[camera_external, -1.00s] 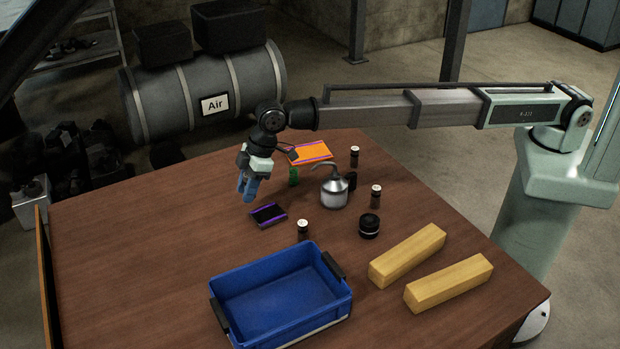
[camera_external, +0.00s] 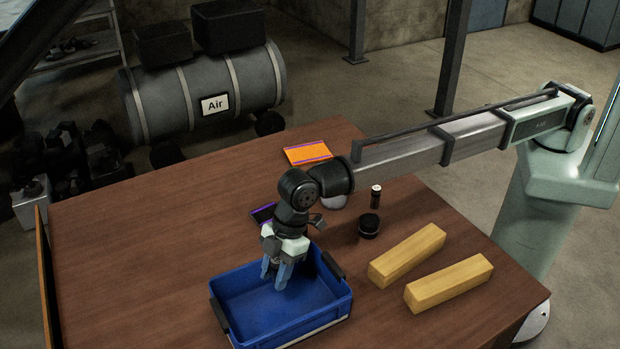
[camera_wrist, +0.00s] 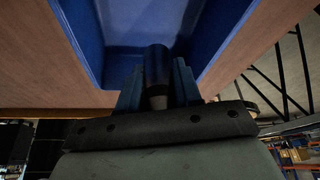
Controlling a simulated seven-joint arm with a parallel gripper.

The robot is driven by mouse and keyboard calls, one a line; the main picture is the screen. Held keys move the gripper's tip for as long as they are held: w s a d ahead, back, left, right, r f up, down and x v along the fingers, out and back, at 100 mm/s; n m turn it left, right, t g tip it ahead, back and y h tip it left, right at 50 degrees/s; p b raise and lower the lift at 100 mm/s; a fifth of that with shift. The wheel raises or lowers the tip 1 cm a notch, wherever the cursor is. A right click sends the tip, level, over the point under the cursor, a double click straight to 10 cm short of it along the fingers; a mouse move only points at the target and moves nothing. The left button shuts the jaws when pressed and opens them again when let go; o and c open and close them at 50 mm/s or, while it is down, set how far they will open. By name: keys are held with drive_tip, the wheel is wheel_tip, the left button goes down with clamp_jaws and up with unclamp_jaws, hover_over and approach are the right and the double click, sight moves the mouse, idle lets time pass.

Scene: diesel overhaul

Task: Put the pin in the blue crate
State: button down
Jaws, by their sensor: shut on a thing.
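The blue crate (camera_external: 250,326) stands open at the front of the table, and its visible floor looks empty. My gripper (camera_external: 276,284) points down over the crate's back left part, with its fingertips inside the outline of the crate. It is shut on a dark cylinder, taken to be the pin (camera_wrist: 157,66), which stands between the blue fingers in the wrist view with a paler lower part. In the external view the fingers mostly hide it. The crate wall also shows in the wrist view (camera_wrist: 82,40).
A dark cylinder with a pale top (camera_external: 376,196) and a short black cap-like part (camera_external: 369,226) stand right of my arm. Two yellow blocks (camera_external: 407,255) (camera_external: 449,283) lie right of the crate. The table's left is clear.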

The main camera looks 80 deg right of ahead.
sight(276, 310)
drive_tip(key=shift+f, duration=5.9)
drive_tip(key=shift+f, duration=0.1)
drive_tip(key=c, duration=0.8)
unclamp_jaws()
drive_tip(key=v, duration=1.2)
drive_tip(key=shift+w+d, duration=0.1)
